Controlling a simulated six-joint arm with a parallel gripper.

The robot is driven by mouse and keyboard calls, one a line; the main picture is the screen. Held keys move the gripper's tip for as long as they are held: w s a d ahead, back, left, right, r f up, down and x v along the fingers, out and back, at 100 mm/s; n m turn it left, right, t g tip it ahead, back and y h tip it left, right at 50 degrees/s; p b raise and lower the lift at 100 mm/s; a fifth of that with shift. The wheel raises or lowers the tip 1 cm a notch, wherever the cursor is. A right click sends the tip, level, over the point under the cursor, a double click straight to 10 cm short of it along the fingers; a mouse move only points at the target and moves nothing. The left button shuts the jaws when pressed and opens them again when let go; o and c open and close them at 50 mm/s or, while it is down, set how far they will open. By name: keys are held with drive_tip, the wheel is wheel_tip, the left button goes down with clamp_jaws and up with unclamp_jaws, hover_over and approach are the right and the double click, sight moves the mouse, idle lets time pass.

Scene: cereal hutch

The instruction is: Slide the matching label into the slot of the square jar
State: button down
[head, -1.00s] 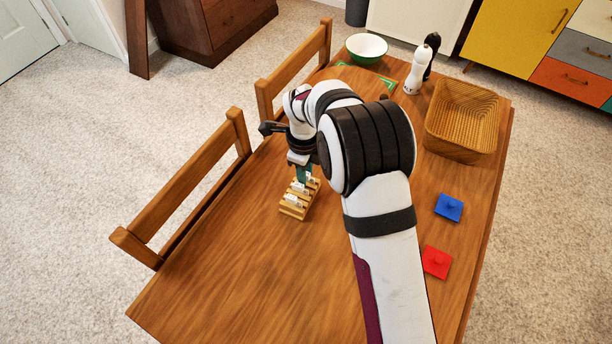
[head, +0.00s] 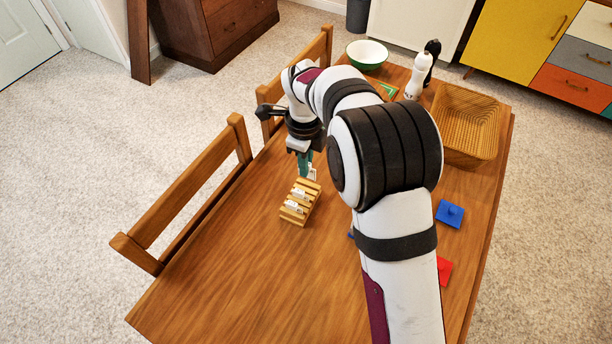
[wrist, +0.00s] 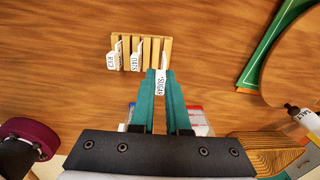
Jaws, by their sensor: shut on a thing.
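My gripper (head: 306,166) is shut on a white label, which reads SUGAR in the wrist view (wrist: 160,82). The label sits upright between the teal fingertips (wrist: 160,74). In the head view the held label (head: 313,173) is just above the far end of the slatted wooden rack (head: 286,217). Two other white labels stand in the rack: a RICE label (wrist: 112,60) and an OATS label (wrist: 136,60). I cannot make out the square jar for certain. A blue square piece with a knob (head: 449,214) and a red one (head: 444,268) are at the right.
A wooden basket (head: 470,151), white shaker (head: 417,76), dark shaker (head: 433,50) and green-white bowl (head: 367,54) stand at the far side. A green-edged piece (head: 389,90) lies near them. My arm hides part of the table's right half. The left and near table (head: 235,270) is clear.

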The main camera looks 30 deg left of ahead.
drive_tip(key=r, duration=0.3)
drive_tip(key=shift+w+d+r, duration=0.2)
drive_tip(key=shift+d+r, duration=0.05)
drive_tip(key=w+d+r, duration=0.3)
drive_tip(key=w+d, duration=0.1)
drive_tip(key=d, duration=0.4)
drive_tip(key=w+d+r, duration=0.3)
drive_tip(key=w+d, duration=0.1)
drive_tip(key=d, duration=0.4)
drive_tip(key=shift+g, duration=0.3)
drive_tip(key=shift+s+a+f, duration=0.1)
drive_tip(key=shift+s+f, duration=0.05)
drive_tip(key=shift+f, duration=1.25)
drive_tip(key=shift+s+a+f, duration=0.1)
drive_tip(key=shift+f, duration=1.3)
drive_tip(key=shift+f, duration=1.2)
drive_tip(key=c, duration=0.5)
unclamp_jaws()
